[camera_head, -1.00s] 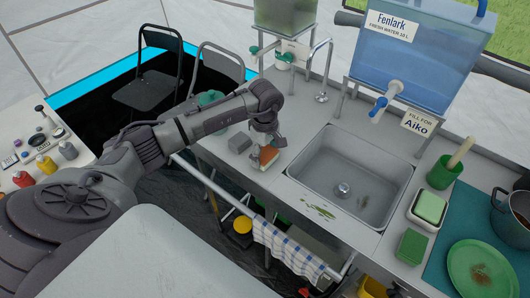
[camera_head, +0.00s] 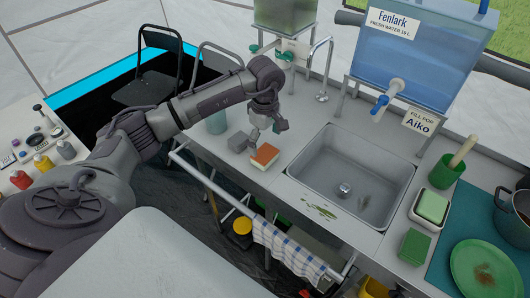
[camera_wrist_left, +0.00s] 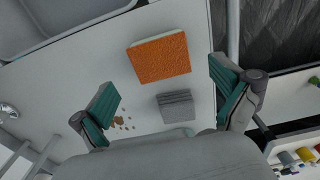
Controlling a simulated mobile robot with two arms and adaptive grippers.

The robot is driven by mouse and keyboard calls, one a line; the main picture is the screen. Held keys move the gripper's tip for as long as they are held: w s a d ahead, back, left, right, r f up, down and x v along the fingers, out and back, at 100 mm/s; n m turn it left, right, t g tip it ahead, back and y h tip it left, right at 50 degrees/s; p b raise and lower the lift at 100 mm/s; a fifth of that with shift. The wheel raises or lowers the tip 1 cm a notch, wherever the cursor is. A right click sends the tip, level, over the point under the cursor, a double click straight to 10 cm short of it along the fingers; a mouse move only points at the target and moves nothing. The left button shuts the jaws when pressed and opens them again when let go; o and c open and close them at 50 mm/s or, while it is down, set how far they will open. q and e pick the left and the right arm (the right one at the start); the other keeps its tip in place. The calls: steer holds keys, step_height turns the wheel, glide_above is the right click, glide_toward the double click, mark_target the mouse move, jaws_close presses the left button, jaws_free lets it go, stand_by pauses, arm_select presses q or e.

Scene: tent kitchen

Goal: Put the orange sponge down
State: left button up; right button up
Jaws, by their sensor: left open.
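The orange sponge (camera_head: 264,155), with a pale underside, lies on the steel counter left of the sink. My left gripper (camera_head: 268,131) is open just above and behind it, clear of it. In the left wrist view the orange sponge (camera_wrist_left: 160,57) lies flat and apart from the teal-padded fingers of my left gripper (camera_wrist_left: 163,92), beyond their tips. My right gripper is not in view.
A grey block (camera_head: 238,142) lies left of the sponge; in the wrist view crumbs (camera_wrist_left: 121,121) lie near it. The sink (camera_head: 352,178) is to the right, with green scraps (camera_head: 320,211) at its front. A checked towel (camera_head: 285,250) hangs on the front rail.

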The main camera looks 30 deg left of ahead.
mark_target(265, 153)
arm_select(q)
step_height(265, 153, up, 7)
steer(key=b, duration=0.1)
steer(key=shift+f, duration=0.15)
stand_by(0.4)
